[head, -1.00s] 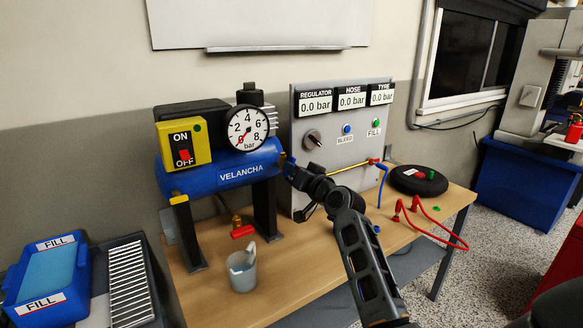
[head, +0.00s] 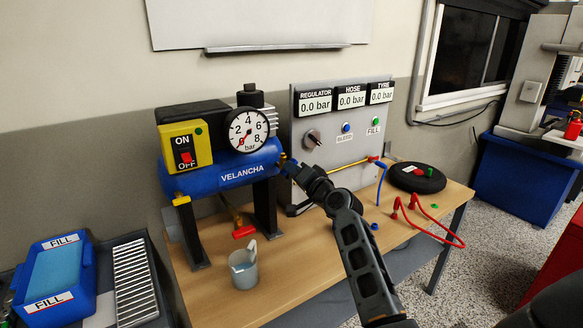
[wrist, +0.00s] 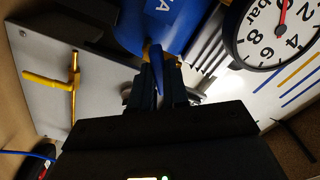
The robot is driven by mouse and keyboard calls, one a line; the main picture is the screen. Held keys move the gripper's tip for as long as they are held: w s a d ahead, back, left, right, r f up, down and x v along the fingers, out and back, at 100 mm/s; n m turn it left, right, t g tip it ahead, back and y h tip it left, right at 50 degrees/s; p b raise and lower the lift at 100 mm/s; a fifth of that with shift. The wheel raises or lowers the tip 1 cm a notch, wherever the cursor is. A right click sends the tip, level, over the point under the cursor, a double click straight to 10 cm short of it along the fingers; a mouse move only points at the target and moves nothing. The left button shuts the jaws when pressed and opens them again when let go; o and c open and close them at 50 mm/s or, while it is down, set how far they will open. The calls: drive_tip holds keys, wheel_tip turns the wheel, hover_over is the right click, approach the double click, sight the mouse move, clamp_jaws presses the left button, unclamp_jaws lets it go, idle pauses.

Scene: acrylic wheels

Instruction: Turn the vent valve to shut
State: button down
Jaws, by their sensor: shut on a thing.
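My gripper (wrist: 165,88) is shut on a small blue lever (wrist: 157,66) at the end of the blue tank (wrist: 135,22). In the head view my gripper (head: 287,166) is at the right end of the tank (head: 222,172), and its fingers hide most of the lever there. No label on this lever is readable, so I cannot confirm by name that it is the vent valve. How far it is turned is unclear. The round gauge (head: 248,130) on the tank has its red needle pointing to the lower left.
A panel (head: 300,150) with displays reading 0.0 bar stands close to my arm. A red-handled valve (head: 243,232) hangs below the tank near a grey mug (head: 244,270). A black tyre (head: 418,180) and a red hose (head: 435,225) lie on the right of the bench (head: 330,250).

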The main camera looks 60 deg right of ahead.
drive_tip(key=m, duration=0.3)
idle(0.4)
drive_tip(key=m, duration=0.4)
drive_tip(key=shift+p, duration=0.3)
drive_tip(key=c, duration=1)
unclamp_jaws()
drive_tip(key=v, duration=0.7)
